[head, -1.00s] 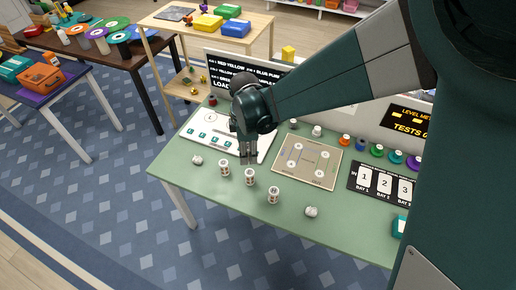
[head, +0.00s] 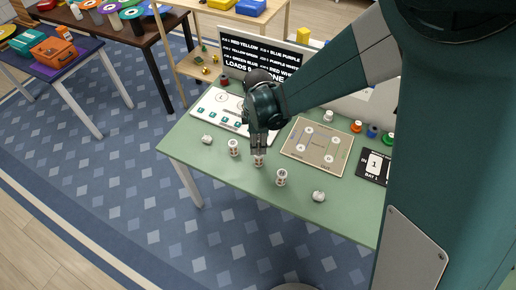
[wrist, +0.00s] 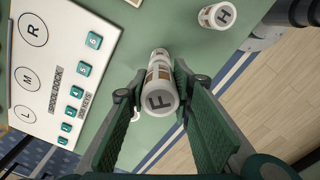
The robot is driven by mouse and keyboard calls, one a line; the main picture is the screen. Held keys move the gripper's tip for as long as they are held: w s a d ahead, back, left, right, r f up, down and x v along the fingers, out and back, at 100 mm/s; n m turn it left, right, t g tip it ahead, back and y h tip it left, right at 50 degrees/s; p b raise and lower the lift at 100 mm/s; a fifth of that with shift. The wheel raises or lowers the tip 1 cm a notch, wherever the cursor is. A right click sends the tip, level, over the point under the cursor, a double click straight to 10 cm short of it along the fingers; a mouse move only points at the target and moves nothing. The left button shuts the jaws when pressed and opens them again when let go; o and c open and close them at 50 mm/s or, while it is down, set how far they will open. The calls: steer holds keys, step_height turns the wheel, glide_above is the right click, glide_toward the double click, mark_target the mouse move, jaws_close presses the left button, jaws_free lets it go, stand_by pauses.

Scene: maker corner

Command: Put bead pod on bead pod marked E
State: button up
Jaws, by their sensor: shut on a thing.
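My gripper (head: 259,150) is shut on the middle pod (head: 258,161), which is upright. In the wrist view this pod (wrist: 160,98) has a cap letter that looks like F and sits between my fingers (wrist: 157,92). The nearer pod (head: 281,178) stands to the right; a pod marked H (wrist: 217,15) shows in the wrist view. The left pod (head: 234,148) stands apart, its letter unreadable. No E is legible. I cannot tell whether the held pod is off the table.
Clear green table (head: 232,172) lies in front.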

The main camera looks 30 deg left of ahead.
steer(key=shift+f, duration=1.5)
steer(key=shift+f+b, duration=0.1)
steer(key=shift+b, duration=0.2)
steer(key=o, duration=0.9)
steer(key=shift+r+p, duration=0.8)
steer(key=shift+r, duration=5.35)
